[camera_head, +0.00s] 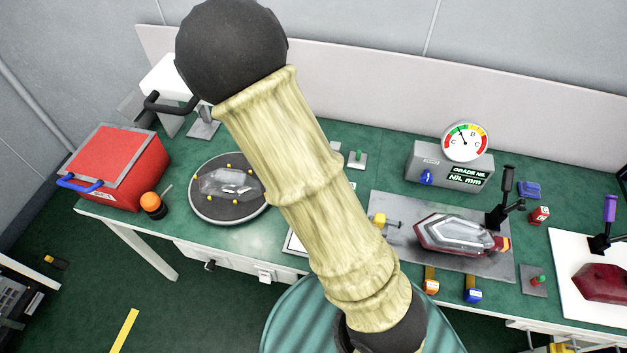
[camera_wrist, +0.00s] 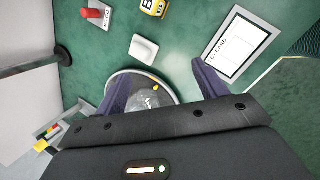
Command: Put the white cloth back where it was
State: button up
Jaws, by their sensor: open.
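A small white rounded pad (camera_wrist: 144,47), which looks like the white cloth, lies flat on the green bench top in the wrist view. My gripper (camera_wrist: 160,72) is open, with its two purple fingers apart and nothing between them. The pad is just beyond the fingertips, towards the left finger. Below the fingers is the round turntable (camera_wrist: 115,80) with a clear lamp part (camera_wrist: 146,98) on it, partly hidden by my gripper. In the head view my arm covers the middle of the bench. I cannot make out the gripper or the pad there.
A lot card (camera_wrist: 237,45) lies right of the fingers. A yellow block (camera_wrist: 153,7) and a red labelled item (camera_wrist: 95,13) are beyond the pad. In the head view, a red box (camera_head: 120,165) stands left, and a gauge (camera_head: 464,142) and grey lamp (camera_head: 455,237) stand right.

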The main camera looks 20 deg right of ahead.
jog(key=s+d+r+m+g+y, duration=0.1)
jog(key=s+r+m+y, duration=0.1)
jog(key=s+r+m, duration=0.9)
jog(key=m, duration=0.7)
jog(key=shift+d+r+m, duration=0.25)
jog(key=shift+r+m, duration=0.05)
jog(key=shift+s, duration=0.1)
